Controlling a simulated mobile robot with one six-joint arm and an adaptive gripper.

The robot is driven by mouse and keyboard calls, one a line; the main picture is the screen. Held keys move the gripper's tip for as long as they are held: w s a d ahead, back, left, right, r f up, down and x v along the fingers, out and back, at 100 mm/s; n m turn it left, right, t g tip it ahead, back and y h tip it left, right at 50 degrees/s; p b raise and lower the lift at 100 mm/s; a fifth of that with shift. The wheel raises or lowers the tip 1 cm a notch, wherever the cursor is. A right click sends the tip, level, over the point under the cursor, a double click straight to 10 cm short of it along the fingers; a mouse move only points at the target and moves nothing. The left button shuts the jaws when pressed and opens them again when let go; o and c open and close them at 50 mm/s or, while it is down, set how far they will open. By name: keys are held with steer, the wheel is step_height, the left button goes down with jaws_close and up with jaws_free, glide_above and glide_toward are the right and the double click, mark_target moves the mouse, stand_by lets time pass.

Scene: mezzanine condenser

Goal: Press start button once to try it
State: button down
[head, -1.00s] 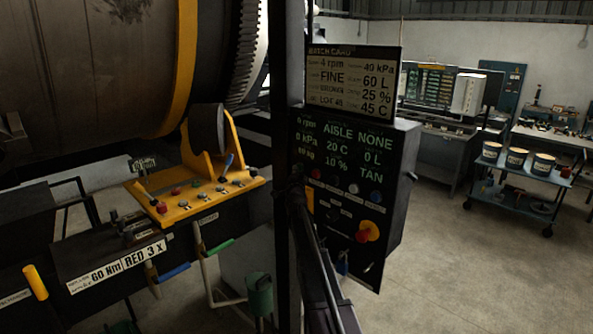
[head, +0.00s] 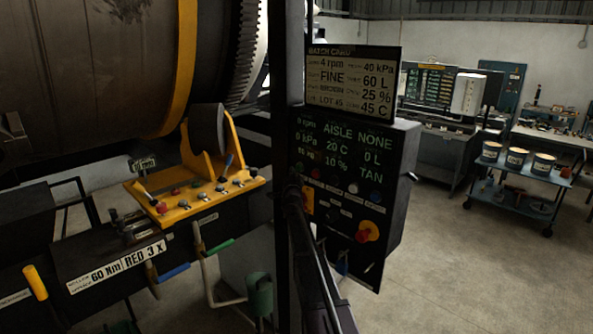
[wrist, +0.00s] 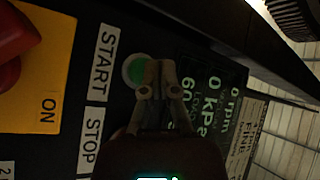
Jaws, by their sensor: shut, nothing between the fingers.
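The start button is a round green button (wrist: 134,70) beside the white START label (wrist: 103,62) in the wrist view. My gripper (wrist: 159,64) is shut and empty. Its fingertips overlap the button's right edge in this view; I cannot tell whether they touch it.
A STOP label (wrist: 91,140) is below START. A red knob (wrist: 12,45) on a yellow ON plate (wrist: 48,75) is at the left. The panel's readout (wrist: 212,90) is right of the fingers. A dark post (head: 288,90) stands close to my arm.

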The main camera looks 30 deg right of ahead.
stand_by(0.3)
steer(key=a, duration=0.1)
steer(key=s+a, duration=0.1)
steer(key=a, duration=0.2)
steer(key=shift+s+a, duration=0.4)
stand_by(0.9)
steer(key=s+a+f+n+g+y+b, duration=0.3)
steer(key=s+a+f+n+g+y, duration=0.25)
steer(key=a+f, duration=0.45)
steer(key=s+a+f+n+g+y+b, duration=0.25)
steer(key=s+a+f+n+y, duration=0.25)
steer(key=s+a+f+n, duration=0.45)
steer(key=s+a+f+g+b, duration=0.1)
steer(key=s+a+f+g, duration=0.1)
steer(key=s, duration=0.6)
steer(key=s+a+f+n+g+h+b, duration=0.1)
steer(key=s+a+f+g+b, duration=0.1)
steer(key=s+f+g, duration=0.3)
steer(key=s+a+f+g+b, duration=0.1)
steer(key=s+f, duration=0.5)
steer(key=s, duration=0.6)
steer(key=a+g, duration=0.1)
steer(key=g, duration=0.1)
steer(key=shift+s+a+f+n+g+b, duration=0.2)
steer(key=shift+a+f+n+g+b, duration=0.1)
steer(key=shift+n+b, duration=0.1)
